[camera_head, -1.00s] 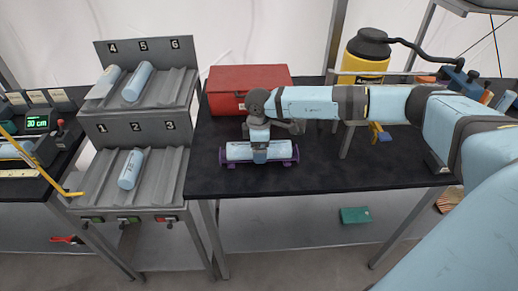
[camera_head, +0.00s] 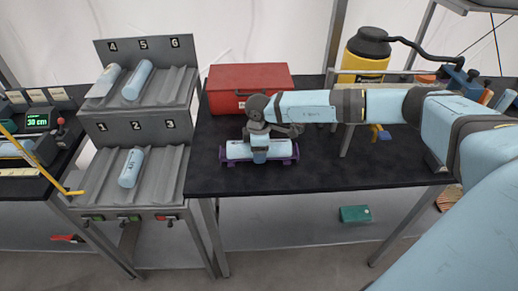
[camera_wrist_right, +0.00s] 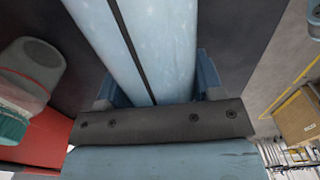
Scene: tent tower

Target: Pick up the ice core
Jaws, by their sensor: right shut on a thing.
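The ice core (camera_head: 276,149) is a pale blue-white cylinder lying crosswise in a purple cradle (camera_head: 223,158) on the black table. My right gripper (camera_head: 259,153) comes down from above onto the middle of the core and is shut on it. In the right wrist view the core (camera_wrist_right: 165,40) shows large between the blue fingers, with a dark line along its length. The core still appears to sit in or very close to the cradle. My left gripper is not in view.
A red toolbox (camera_head: 240,84) stands just behind the cradle. A yellow flask with a black top (camera_head: 365,58) stands behind my right arm. A grey numbered rack (camera_head: 140,150) at left holds several more cores. The table front is clear.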

